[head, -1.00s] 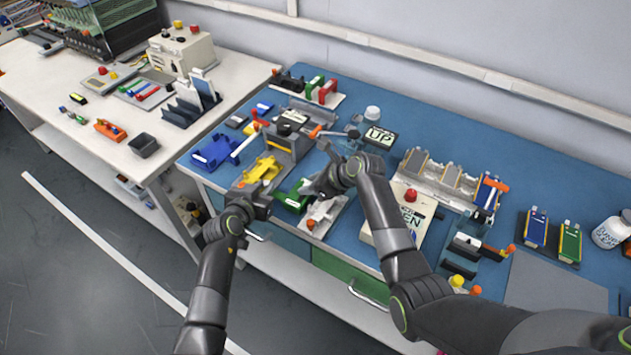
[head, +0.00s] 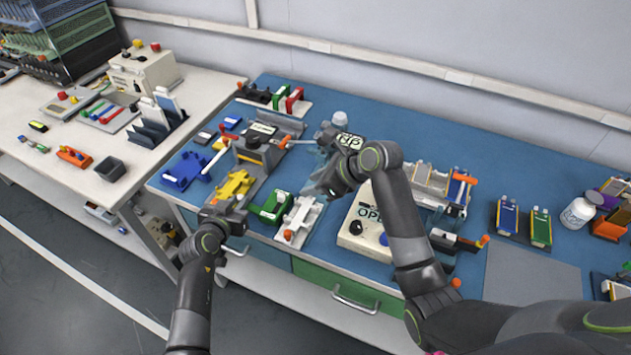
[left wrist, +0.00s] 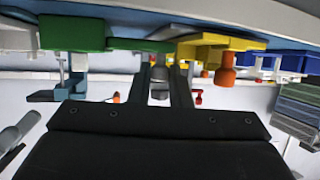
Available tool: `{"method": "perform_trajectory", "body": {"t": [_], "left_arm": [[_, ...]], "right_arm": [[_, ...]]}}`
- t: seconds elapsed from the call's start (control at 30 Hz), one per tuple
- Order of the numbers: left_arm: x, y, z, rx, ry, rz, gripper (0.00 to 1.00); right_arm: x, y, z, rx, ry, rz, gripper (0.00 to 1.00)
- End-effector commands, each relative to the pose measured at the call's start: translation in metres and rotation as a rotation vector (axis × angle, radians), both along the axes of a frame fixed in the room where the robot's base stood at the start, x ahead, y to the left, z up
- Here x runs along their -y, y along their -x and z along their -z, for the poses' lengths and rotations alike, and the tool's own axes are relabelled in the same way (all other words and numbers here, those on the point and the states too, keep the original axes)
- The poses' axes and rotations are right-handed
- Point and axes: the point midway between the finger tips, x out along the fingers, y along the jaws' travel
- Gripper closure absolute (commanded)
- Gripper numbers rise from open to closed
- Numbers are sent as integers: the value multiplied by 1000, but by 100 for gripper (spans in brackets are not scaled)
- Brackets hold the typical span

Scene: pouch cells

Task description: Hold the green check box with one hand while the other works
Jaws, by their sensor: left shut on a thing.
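The green check box (head: 271,207) stands near the front edge of the blue bench, between a yellow fixture (head: 236,185) and a pale grey fixture (head: 299,219). My left gripper (head: 241,204) is at its front left side, shut on it; the grip itself is hard to see in the head view. In the left wrist view the box's green body (left wrist: 72,33) is to the left of my left gripper's fingers (left wrist: 167,75). My right gripper (head: 322,184) is above the bench, behind and right of the pale grey fixture; its jaw opening is unclear.
A blue fixture (head: 186,170) lies left of the yellow one. A dark-topped press (head: 262,145) stands behind. A grey mat (head: 532,275) lies bare at right.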

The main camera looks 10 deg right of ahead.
Motion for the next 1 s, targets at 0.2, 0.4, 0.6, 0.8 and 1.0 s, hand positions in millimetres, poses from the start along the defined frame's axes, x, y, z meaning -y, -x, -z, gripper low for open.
{"method": "perform_trajectory", "body": {"t": [0.2,0.4,0.6,0.8,1.0], "left_arm": [[0,0,0,0,0,0,100],[0,0,0,0,0,0,100],[0,0,0,0,0,0,57],[0,0,0,0,0,0,57],[-2,5,-2,0,1,0,57]], "right_arm": [[1,1,-2,1,0,-1,64],[1,1,-2,1,0,-1,64],[1,1,-2,1,0,-1,64],[1,1,-2,1,0,-1,64],[1,1,-2,1,0,-1,64]]}}
